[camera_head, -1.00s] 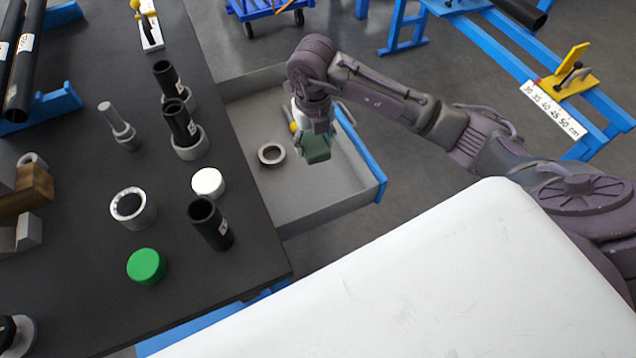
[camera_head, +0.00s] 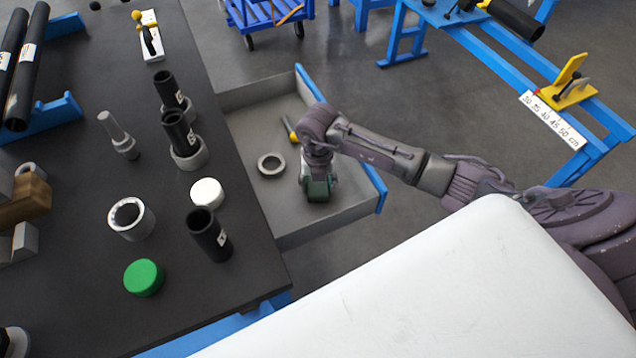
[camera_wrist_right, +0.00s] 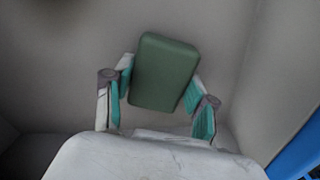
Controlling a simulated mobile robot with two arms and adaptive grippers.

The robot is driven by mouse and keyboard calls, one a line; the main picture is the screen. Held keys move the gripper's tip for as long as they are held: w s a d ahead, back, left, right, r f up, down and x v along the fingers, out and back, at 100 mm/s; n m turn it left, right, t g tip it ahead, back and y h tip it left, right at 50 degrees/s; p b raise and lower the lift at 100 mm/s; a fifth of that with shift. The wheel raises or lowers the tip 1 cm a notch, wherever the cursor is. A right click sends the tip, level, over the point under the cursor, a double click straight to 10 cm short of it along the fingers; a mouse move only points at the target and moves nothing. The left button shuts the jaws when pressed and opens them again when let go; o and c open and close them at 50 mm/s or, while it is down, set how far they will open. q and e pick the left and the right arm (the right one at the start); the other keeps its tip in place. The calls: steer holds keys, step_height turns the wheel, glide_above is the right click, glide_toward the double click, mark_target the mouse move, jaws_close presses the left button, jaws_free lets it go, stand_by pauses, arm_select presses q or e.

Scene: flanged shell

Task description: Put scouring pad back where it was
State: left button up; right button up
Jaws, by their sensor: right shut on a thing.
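The scouring pad (camera_head: 318,190) is a green block in the open drawer (camera_head: 345,213), near the drawer's front right part. My right gripper (camera_head: 318,180) reaches down into the drawer from above and is shut on the pad. In the right wrist view the pad (camera_wrist_right: 164,72) sits tilted between the two teal-padded fingers of the gripper (camera_wrist_right: 166,95). Whether the pad touches the drawer floor cannot be told. My left gripper is not in view.
A grey ring (camera_head: 271,164) and a yellow-handled tool (camera_head: 290,130) lie in the drawer beside the gripper. The dark workbench (camera_head: 75,215) holds black tubes, a green cap (camera_head: 144,277) and a white cap (camera_head: 207,192). The drawer's blue front (camera_head: 375,185) is close to my arm.

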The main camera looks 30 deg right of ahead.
mark_target(318, 184)
steer(key=shift+f, duration=0.3)
steer(key=o, duration=1)
step_height(318, 184, up, 12)
steer(key=shift+r+b, duration=0.2)
steer(key=shift+b, duration=0.1)
steer(key=shift+s+f, duration=0.1)
